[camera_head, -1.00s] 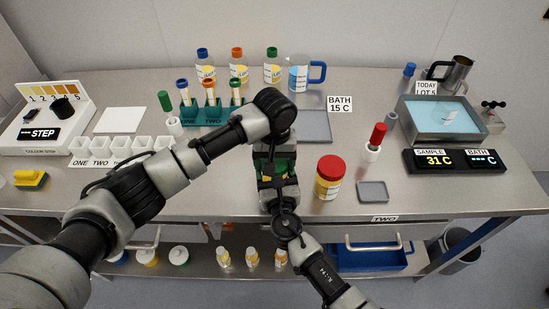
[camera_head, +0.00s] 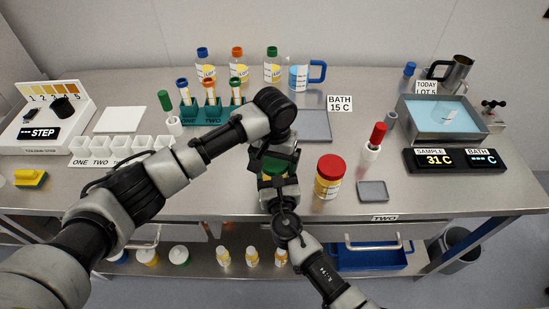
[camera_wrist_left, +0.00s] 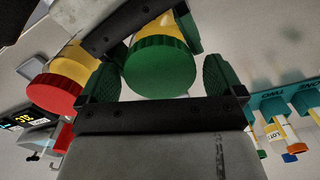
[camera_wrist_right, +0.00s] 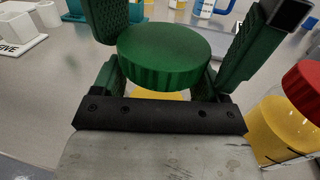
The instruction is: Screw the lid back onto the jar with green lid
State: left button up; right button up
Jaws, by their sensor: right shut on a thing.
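The jar with the green lid stands near the table's front edge, mostly hidden by my grippers in the head view. Its green lid (camera_wrist_right: 165,55) is on top of the yellow jar body (camera_wrist_right: 158,94) in the right wrist view; I cannot tell how tightly it sits. The lid (camera_wrist_left: 160,66) also shows face-on in the left wrist view. My left gripper (camera_head: 276,163) is above the jar, its green-padded fingers apart on either side of the lid with small gaps. My right gripper (camera_head: 278,190) is shut on the jar body, below the lid.
A red-lidded jar (camera_head: 329,178) stands close to the right of my grippers. A small grey tray (camera_head: 373,191) and a red-capped marker (camera_head: 374,143) are further right. A tube rack (camera_head: 208,113) stands behind, and white cups (camera_head: 120,147) sit to the left.

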pick_arm(q)
jog(key=shift+r, duration=2.25)
jog(key=shift+c, duration=0.9)
notch_tip(320, 180, up, 3)
jog(key=shift+w+f+m, duration=0.1)
jog(key=shift+f+m, duration=0.05)
jog(key=shift+m, duration=0.25)
jog(key=shift+r, duration=0.4)
